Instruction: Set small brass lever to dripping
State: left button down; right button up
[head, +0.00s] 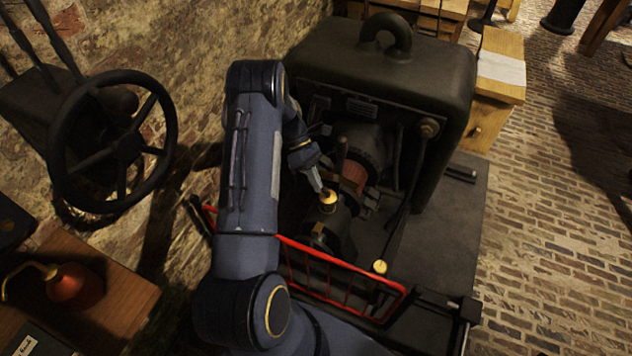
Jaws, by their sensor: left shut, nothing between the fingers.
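A small brass fitting (328,198) stands upright on top of a dark round housing of the machine (430,75), near the middle of the head view. The small brass lever cannot be told apart from this fitting at this size. My left gripper (319,187) points down and right from my bent arm. Its fingers are shut and empty, and the tips are right at the top of the brass fitting. I cannot tell whether they touch it. My right gripper is not in view.
A red guard rail (330,269) runs in front of the machine, with a brass knob (380,267) near its right end. A black handwheel (115,142) is at the left. A red oil can (75,286) stands on a wooden bench (125,300).

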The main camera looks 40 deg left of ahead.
pick_arm(q)
jog(key=shift+w+r+g, duration=0.1)
jog(key=shift+w+g, duration=0.25)
jog(key=shift+g, duration=0.15)
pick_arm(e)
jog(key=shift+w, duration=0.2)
pick_arm(q)
jog(key=shift+w, duration=0.3)
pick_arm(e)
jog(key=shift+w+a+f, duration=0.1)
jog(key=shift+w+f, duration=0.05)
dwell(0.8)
pick_arm(q)
jog(key=shift+r, duration=0.1)
dwell(0.4)
jog(key=shift+r+p, duration=0.35)
jog(key=shift+r, duration=0.55)
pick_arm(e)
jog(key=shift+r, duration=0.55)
pick_arm(q)
jog(key=shift+f, duration=0.15)
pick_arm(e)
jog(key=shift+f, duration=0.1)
